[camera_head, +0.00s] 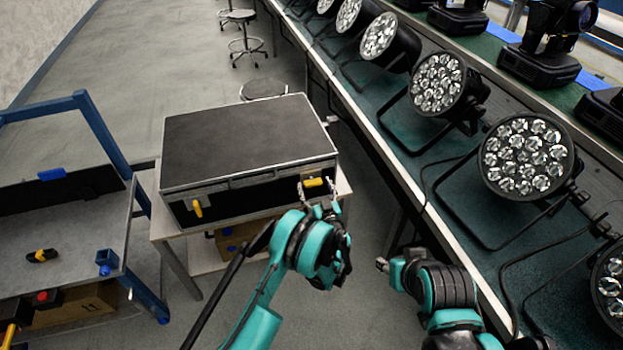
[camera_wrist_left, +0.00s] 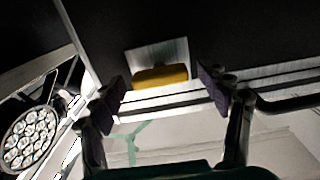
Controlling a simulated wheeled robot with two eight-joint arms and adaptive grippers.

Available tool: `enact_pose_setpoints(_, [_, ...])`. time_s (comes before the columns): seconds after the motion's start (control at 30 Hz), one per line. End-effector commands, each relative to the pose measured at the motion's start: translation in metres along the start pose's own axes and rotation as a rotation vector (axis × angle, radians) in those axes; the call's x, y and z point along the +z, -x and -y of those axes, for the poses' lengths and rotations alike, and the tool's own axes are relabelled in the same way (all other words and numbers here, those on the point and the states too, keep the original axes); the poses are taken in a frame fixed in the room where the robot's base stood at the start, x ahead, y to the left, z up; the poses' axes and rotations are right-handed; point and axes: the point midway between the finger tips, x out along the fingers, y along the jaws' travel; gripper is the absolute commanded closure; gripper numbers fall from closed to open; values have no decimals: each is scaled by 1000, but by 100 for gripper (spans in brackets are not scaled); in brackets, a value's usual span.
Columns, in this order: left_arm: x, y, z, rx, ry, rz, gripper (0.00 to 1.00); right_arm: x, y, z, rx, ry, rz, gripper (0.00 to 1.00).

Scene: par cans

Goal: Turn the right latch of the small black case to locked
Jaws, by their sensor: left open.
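The small black case (camera_head: 245,143), with silver edges, sits closed on a small table. Its right latch (camera_head: 313,182) is a yellow bar lying roughly level on the case's front face. In the left wrist view the yellow latch (camera_wrist_left: 160,76) sits on a bright metal plate. The left latch (camera_head: 197,208) is also yellow and stands nearly upright. My left gripper (camera_head: 318,191) is open in front of the right latch. In the wrist view its fingers (camera_wrist_left: 163,90) are spread on either side of the latch, apart from it. My right gripper (camera_head: 383,265) is low, away from the case; its fingers are unclear.
The small table (camera_head: 172,230) holds the case. A blue-framed cart (camera_head: 68,250) stands to the left. A long bench (camera_head: 400,165) with several par cans (camera_head: 436,82) runs along the right. Stools (camera_head: 264,88) stand behind the case. Open floor lies between table and bench.

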Motion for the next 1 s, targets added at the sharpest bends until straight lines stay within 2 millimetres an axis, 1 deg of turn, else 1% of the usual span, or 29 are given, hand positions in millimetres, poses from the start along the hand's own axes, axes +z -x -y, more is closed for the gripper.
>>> enact_pose_setpoints(0.23, [0, 1, 0, 1, 0, 0, 24, 0, 0, 0, 0, 0, 0, 60])
enact_pose_setpoints(0.27, [0, 0, 0, 1, 0, 0, 27, 0, 0, 0, 0, 0, 0, 60])
enact_pose_setpoints(0.3, [0, 0, 0, 1, 0, 0, 37, 0, 0, 0, 0, 0, 0, 60])
enact_pose_setpoints(0.37, [0, 0, 0, 1, 0, 0, 53, 0, 0, 0, 0, 0, 0, 60])
enact_pose_setpoints(0.4, [0, 0, 0, 1, 0, 0, 64, 0, 0, 0, 0, 0, 0, 60])
enact_pose_setpoints(0.43, [0, 0, 0, 1, 0, 0, 72, 0, 0, 0, 0, 0, 0, 60])
enact_pose_setpoints(0.47, [0, 0, 0, 1, 0, 0, 74, 0, 0, 0, 0, 0, 0, 60])
enact_pose_setpoints(0.77, [0, 0, 0, 0, -19, 0, 74, 0, 0, 0, 0, 0, 0, 60])
enact_pose_setpoints(1.0, [0, 0, -1, 0, -125, 0, 74, 0, 0, 0, 0, 0, 0, 60])
